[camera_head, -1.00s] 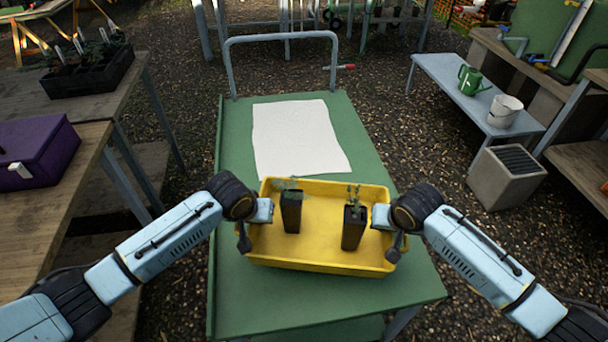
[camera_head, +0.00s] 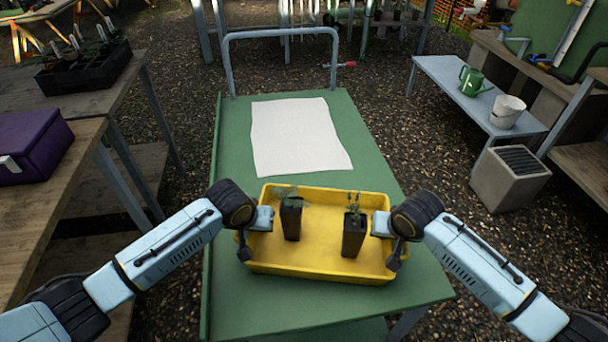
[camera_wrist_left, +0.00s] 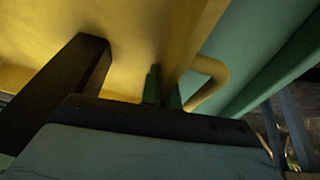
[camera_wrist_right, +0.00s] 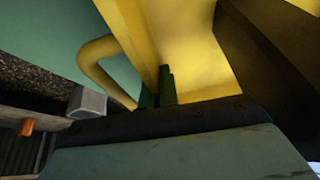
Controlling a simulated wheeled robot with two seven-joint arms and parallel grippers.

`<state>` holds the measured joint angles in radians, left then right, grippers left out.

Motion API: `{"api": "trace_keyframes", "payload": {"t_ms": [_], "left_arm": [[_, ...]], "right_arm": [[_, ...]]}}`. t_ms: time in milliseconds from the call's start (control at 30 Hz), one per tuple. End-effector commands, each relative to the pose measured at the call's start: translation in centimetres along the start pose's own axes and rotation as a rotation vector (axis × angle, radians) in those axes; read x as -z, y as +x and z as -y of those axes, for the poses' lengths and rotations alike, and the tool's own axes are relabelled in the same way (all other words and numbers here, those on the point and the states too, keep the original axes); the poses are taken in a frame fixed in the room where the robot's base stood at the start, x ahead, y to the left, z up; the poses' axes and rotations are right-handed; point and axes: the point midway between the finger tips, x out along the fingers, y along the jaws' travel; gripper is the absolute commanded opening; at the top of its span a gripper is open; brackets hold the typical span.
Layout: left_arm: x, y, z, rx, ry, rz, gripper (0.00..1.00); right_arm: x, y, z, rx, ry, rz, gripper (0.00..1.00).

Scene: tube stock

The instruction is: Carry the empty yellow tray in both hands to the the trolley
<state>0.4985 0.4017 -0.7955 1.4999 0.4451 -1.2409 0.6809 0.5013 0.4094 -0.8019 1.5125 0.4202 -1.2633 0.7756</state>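The yellow tray (camera_head: 320,265) is over the near half of the green-topped trolley (camera_head: 232,300); I cannot tell whether it touches the top. It is not empty: two dark square pots with seedlings, a left pot (camera_head: 291,220) and a right pot (camera_head: 354,236), stand in it. My left gripper (camera_head: 264,217) is at the tray's left end and my right gripper (camera_head: 381,224) at its right end. In the wrist views the green fingers of the left gripper (camera_wrist_left: 162,88) and right gripper (camera_wrist_right: 157,90) close on the tray's end walls, beside the looped handles.
A white sheet (camera_head: 298,137) lies on the trolley beyond the tray, before the grey push handle (camera_head: 280,33). Benches at left hold a purple box (camera_head: 35,145) and a black plant tray (camera_head: 85,72). At right are a low bench (camera_head: 455,85) and a grey bin (camera_head: 510,178).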

Motion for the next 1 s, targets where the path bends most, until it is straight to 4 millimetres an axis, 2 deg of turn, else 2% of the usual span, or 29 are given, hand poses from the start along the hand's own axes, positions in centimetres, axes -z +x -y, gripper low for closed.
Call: {"api": "trace_keyframes", "payload": {"t_ms": [33,233,600,767,1000], "left_arm": [[-0.1,0.4,0.2,0.002,-0.001,-0.002,0.00],[-0.1,0.2,0.1,0.002,-0.001,0.000,0.24],[-0.1,-0.2,0.1,0.001,0.000,0.000,0.24],[0.0,-2.2,0.0,-0.001,0.000,-0.002,0.24],[0.0,-6.9,0.1,0.000,0.001,-0.003,0.24]], "right_arm": [[-0.1,0.4,-0.2,-0.003,0.001,-0.002,0.00],[-0.1,0.2,-0.1,-0.003,0.000,0.000,0.24],[-0.1,0.2,0.0,0.000,0.000,0.000,0.24],[-0.1,0.2,0.0,0.000,0.000,0.000,0.24],[-0.1,0.2,0.0,0.000,0.000,0.000,0.24]]}}
